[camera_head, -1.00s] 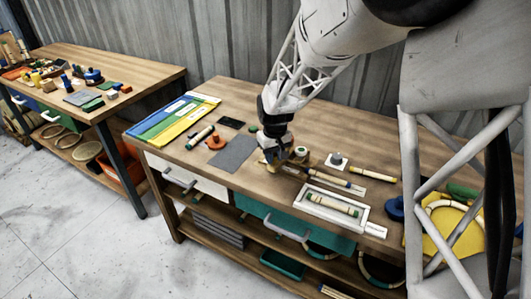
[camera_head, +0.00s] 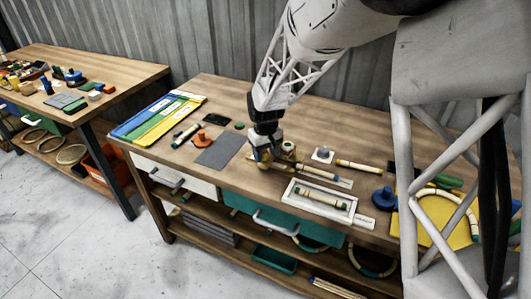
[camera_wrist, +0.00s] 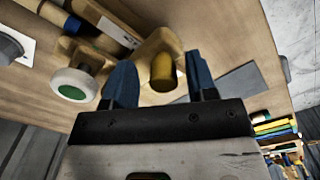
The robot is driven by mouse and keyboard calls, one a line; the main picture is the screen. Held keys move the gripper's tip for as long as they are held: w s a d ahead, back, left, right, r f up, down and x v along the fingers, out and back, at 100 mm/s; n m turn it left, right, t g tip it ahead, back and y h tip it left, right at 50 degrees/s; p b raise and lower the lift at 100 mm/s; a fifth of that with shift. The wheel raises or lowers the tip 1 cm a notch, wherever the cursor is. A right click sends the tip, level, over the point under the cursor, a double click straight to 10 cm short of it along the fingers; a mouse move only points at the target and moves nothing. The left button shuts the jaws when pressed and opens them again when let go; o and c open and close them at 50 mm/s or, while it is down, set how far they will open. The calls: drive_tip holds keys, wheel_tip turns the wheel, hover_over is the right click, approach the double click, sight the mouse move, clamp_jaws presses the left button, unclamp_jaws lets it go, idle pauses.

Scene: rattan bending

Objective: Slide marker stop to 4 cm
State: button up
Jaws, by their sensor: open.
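My gripper (camera_wrist: 158,82) shows its two blue fingers apart in the wrist view. A yellow-brown round peg (camera_wrist: 163,72) on a wooden block (camera_wrist: 160,42) sits between the fingers, with gaps visible. I cannot tell for certain that this block is the marker stop. A white knob with a green cap (camera_wrist: 74,84) stands beside it, left of the left finger. In the head view my gripper (camera_head: 262,158) is low over the bench at the left end of a wooden rod assembly (camera_head: 318,174). The gripper partly hides that end. No scale marks are readable.
A white tray with a rod (camera_head: 320,201) lies in front of the assembly. A grey mat (camera_head: 220,150) and orange piece (camera_head: 201,139) lie to the left. A small white plate with a grey knob (camera_head: 322,154) is behind. The bench's back middle is clear.

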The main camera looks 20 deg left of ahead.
drive_tip(key=shift+r, duration=3.9)
drive_tip(key=s+d+r+m, duration=0.2)
drive_tip(key=d+r, duration=0.2)
drive_tip(key=d, duration=0.6)
drive_tip(key=s+d+r+m+t, duration=0.1)
drive_tip(key=s+d+r, duration=0.25)
drive_tip(key=d, duration=0.65)
drive_tip(key=s+d+r+m, duration=0.2)
drive_tip(key=d+r, duration=0.3)
drive_tip(key=d, duration=0.5)
drive_tip(key=s+d+m+t, duration=0.1)
drive_tip(key=s+d+m, duration=0.5)
drive_tip(key=s+d, duration=1.3)
drive_tip(key=shift+s+d+f+t, duration=0.3)
drive_tip(key=shift+s+d+f, duration=0.1)
drive_tip(key=shift+s, duration=0.75)
drive_tip(key=shift+o, duration=0.3)
